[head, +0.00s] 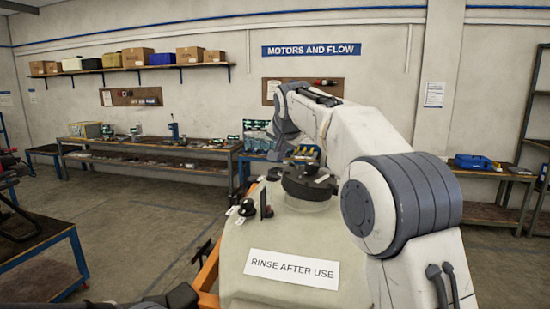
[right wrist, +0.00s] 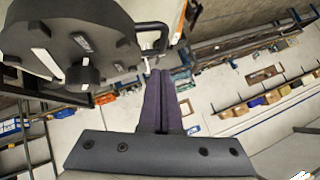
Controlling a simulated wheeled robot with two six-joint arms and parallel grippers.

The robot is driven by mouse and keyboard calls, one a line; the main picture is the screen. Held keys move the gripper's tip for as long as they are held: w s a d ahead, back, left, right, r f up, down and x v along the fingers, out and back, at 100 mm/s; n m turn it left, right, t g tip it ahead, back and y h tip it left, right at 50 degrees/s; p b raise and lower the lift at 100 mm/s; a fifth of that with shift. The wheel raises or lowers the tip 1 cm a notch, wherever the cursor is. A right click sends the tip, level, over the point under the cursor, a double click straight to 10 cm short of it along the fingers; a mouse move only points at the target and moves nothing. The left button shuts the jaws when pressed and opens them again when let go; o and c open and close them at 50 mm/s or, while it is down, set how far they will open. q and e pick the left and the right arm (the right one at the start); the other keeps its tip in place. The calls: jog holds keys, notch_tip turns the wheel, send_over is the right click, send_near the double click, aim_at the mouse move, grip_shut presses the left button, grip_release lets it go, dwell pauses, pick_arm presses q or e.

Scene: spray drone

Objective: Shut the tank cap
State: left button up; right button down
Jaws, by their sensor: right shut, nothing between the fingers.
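The dark lobed tank cap (head: 308,182) sits on a pale, translucent neck on top of the cream tank (head: 235,265). A pale mark shows on its top. I cannot tell from here how tightly it is seated. In the right wrist view a large dark lobed disc, which looks like the cap (right wrist: 75,25), fills the upper left. My right gripper (right wrist: 166,73) is shut and empty, its fingertips to the right of this disc and apart from it. In the head view my right arm reaches over the tank and its fingers are hidden.
A small black knob (head: 247,207) and an upright black piece (head: 266,204) stand on the tank left of the cap. A dark loop handle (right wrist: 153,38) is close to my right fingertips. Workbenches (head: 150,155) line the back wall.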

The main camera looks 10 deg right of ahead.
aim_at(274, 169)
jog(key=shift+w+a+f, duration=0.1)
jog(key=shift+a+f, duration=0.25)
jog(key=shift+f, duration=0.4)
jog(key=shift+w+a+f, duration=0.1)
jog(key=shift+a+f, duration=0.25)
jog(key=shift+f, duration=0.35)
pick_arm(q)
jog(key=shift+r, duration=0.25)
